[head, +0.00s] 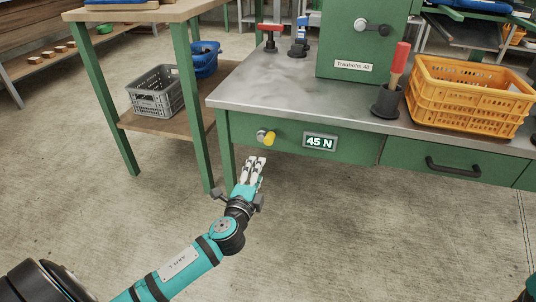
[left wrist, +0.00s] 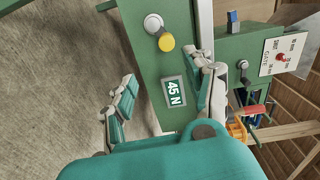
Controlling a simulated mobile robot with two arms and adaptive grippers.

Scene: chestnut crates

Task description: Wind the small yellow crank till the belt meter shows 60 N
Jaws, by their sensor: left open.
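The small crank has a pale metal hub and a yellow knob (head: 270,138) on the green front of the workbench. The yellow knob also shows in the left wrist view (left wrist: 166,43), off to one side of the hub. The belt meter (head: 320,142) beside it reads 45 N; it is also readable in the left wrist view (left wrist: 174,93). My left gripper (head: 255,163) is open and empty, just below the crank in the head view and apart from it. In the left wrist view its two fingers (left wrist: 168,76) stand wide apart, with the meter between them. My right gripper is not in view.
The metal benchtop (head: 290,92) juts above the crank. A drawer with a black handle (head: 455,168) is to the right. An orange crate (head: 455,100) and a red-handled tool (head: 400,58) in a dark cup stand on top. A green-legged table (head: 186,110) stands left.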

